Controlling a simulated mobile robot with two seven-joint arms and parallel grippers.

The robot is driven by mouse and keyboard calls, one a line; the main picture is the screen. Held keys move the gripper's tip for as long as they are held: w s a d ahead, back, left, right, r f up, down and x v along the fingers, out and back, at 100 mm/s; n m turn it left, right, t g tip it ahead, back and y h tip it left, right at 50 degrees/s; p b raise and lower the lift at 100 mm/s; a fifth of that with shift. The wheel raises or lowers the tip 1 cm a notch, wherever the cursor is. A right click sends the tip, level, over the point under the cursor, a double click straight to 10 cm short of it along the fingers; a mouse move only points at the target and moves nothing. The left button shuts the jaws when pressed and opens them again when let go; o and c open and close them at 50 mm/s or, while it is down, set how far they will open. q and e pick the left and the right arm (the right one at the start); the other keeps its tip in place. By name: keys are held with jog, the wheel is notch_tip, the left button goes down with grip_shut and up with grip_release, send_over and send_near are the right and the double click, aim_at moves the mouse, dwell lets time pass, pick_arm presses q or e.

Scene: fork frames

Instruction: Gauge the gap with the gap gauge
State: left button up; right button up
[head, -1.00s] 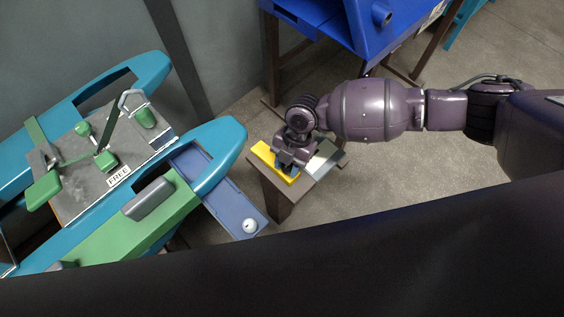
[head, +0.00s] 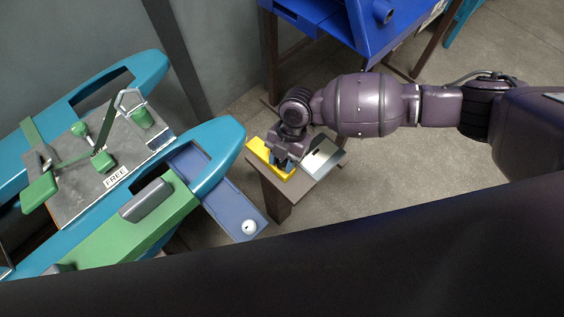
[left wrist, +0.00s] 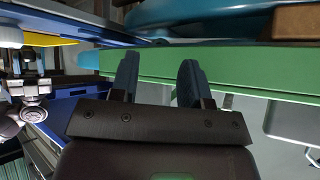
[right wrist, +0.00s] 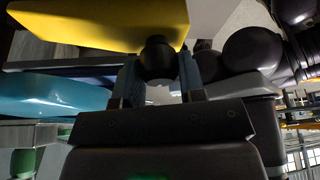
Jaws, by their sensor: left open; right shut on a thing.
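My right gripper (head: 282,165) is over the small side table (head: 262,182). It is shut on the black knob (right wrist: 157,57) of a long yellow block (right wrist: 90,22), which looks like the gap gauge. In the head view the yellow block (head: 258,152) is at the table's left side, partly hidden by the gripper. I cannot tell whether it touches the table. A grey metal piece (head: 327,160) with a dark slot lies to its right. My left gripper (left wrist: 157,75) is open and empty beside a green bar (left wrist: 230,75); it is hidden in the head view. I cannot tell which gap is meant.
At left is a teal frame (head: 222,145) with a grey panel marked FREE (head: 85,190) and green clamps. A blue drawer (head: 208,188) with a white knob (head: 249,227) sticks out between frame and table. A blue bench (head: 330,35) stands behind. Floor at right is clear.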

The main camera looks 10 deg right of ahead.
jog(key=shift+w+a+b, duration=0.3)
jog(key=shift+w+a, duration=0.1)
jog(key=shift+w, duration=0.2)
jog(key=shift+w+a+b, duration=0.3)
jog(key=shift+w+a, duration=0.05)
jog(key=shift+w, duration=0.2)
pick_arm(q)
jog(key=shift+s+f, duration=0.1)
jog(key=shift+f, duration=0.3)
jog(key=shift+d, duration=0.1)
pick_arm(e)
jog(key=shift+w, duration=0.15)
